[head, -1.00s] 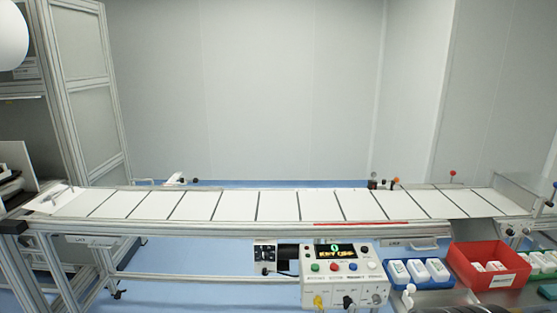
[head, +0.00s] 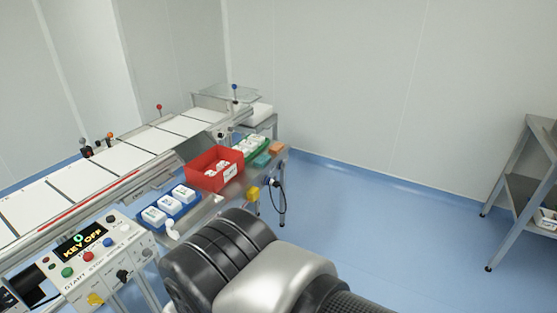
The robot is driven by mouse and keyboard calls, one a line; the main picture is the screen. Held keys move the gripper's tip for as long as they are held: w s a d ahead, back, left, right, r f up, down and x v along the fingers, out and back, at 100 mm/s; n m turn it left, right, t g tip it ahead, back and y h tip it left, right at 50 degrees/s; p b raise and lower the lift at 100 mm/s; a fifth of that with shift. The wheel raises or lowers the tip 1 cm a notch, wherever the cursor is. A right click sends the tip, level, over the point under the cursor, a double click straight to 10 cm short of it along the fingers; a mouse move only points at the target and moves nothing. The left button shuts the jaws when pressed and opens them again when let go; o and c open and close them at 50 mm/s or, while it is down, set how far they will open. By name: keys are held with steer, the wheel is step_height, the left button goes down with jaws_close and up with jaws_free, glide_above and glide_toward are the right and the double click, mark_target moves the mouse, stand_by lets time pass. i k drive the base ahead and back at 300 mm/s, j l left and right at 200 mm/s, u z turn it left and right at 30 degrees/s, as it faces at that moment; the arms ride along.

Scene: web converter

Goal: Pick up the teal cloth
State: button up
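A small teal item (head: 262,160), which looks like the teal cloth, lies at the right end of the metal side table in the head view. It is beside an orange item (head: 277,148) and in front of the green tray (head: 266,143). Nothing covers it. My arm's dark and silver links rise at the bottom middle of the view, nearer the camera than the cloth. My gripper is outside the frame.
A red bin (head: 201,180) and a blue tray (head: 190,208) with white packs stand left of the cloth. The conveyor (head: 100,170) and control box (head: 100,258) are further left. A grey shelf (head: 535,180) stands far right. Blue floor between is clear.

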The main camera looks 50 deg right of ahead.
mark_target(263, 159)
steer(key=z, duration=1.5)
steer(key=u, duration=2.9)
steer(key=z, duration=2.9)
steer(key=i+l+u, duration=0.1)
steer(key=i, duration=0.45)
steer(key=i+l+u, duration=0.1)
steer(key=i, duration=0.4)
steer(key=i+l+u, duration=0.15)
steer(key=i+l, duration=0.2)
steer(key=i, duration=0.15)
